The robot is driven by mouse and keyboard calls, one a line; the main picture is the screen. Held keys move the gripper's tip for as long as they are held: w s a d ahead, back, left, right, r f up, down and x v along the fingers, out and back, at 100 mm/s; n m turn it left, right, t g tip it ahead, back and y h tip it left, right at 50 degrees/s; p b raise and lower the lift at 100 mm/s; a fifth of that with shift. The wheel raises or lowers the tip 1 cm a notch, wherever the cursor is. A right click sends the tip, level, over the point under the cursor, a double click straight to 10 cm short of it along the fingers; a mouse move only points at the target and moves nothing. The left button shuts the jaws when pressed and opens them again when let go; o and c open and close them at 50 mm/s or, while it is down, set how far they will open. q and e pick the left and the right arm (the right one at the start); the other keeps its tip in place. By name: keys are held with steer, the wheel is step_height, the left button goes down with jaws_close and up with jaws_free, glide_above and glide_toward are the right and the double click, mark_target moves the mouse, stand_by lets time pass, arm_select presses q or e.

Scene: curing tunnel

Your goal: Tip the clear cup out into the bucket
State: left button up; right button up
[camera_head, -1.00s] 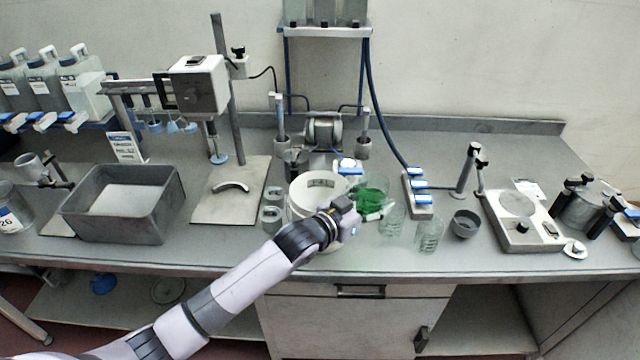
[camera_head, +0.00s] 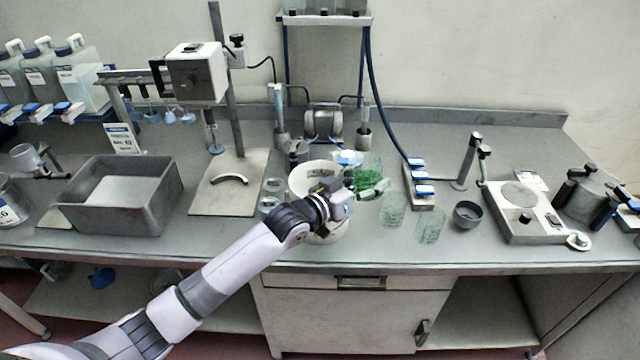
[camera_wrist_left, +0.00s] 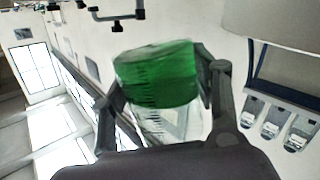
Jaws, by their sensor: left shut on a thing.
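My left gripper (camera_head: 370,190) is shut on the clear cup (camera_head: 367,170), which has green contents. The cup is held above the bench, at the right side of the white bucket (camera_head: 299,181). In the left wrist view, the cup (camera_wrist_left: 158,78) sits between the two fingers (camera_wrist_left: 160,100), with dark graduation marks on its wall. The green fills the upper part of the cup in that picture, and the lower part is see-through. My wrist hides part of the bucket's front and right side. My right gripper is not in view.
Two clear beakers (camera_head: 392,210) (camera_head: 431,227) and a small grey bowl (camera_head: 467,214) stand to the right of the cup. A blue-and-white block rack (camera_head: 419,186) is behind them. A motor-like device (camera_head: 324,122) stands behind the bucket. A grey tray (camera_head: 150,222) is at left.

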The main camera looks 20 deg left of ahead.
mark_target(355, 165)
arm_select(q)
steer(key=shift+w+a+r+n+t+b, duration=0.15)
steer(key=shift+a+r+n+b, duration=0.15)
steer(key=shift+n+b, duration=0.3)
steer(key=shift+a+r+n+t+b, duration=0.15)
steer(key=shift+a+n+b, duration=0.25)
steer(key=shift+n+b, duration=0.15)
steer(key=n+b, duration=0.1)
steer(key=a+n+b, duration=0.1)
steer(key=b, duration=0.1)
steer(key=shift+w+a+f+t+h, duration=0.1)
steer(key=shift+w+f+t+h, duration=0.05)
steer(key=shift+f+t+h, duration=0.2)
steer(key=shift+a+r+n, duration=0.15)
steer(key=shift+r+n, duration=0.4)
steer(key=shift+r+n+t, duration=0.35)
steer(key=shift+r+n, duration=0.1)
steer(key=shift+n, duration=0.35)
steer(key=shift+r+n, duration=0.2)
steer(key=shift+n, duration=0.2)
steer(key=shift+f+n+t+b, duration=0.4)
steer(key=shift+n+b, duration=0.15)
steer(key=shift+n, duration=0.45)
steer(key=shift+a+r+n+t+p, duration=0.1)
steer(key=shift+r+n+t+p, duration=0.25)
steer(key=shift+r+n, duration=0.45)
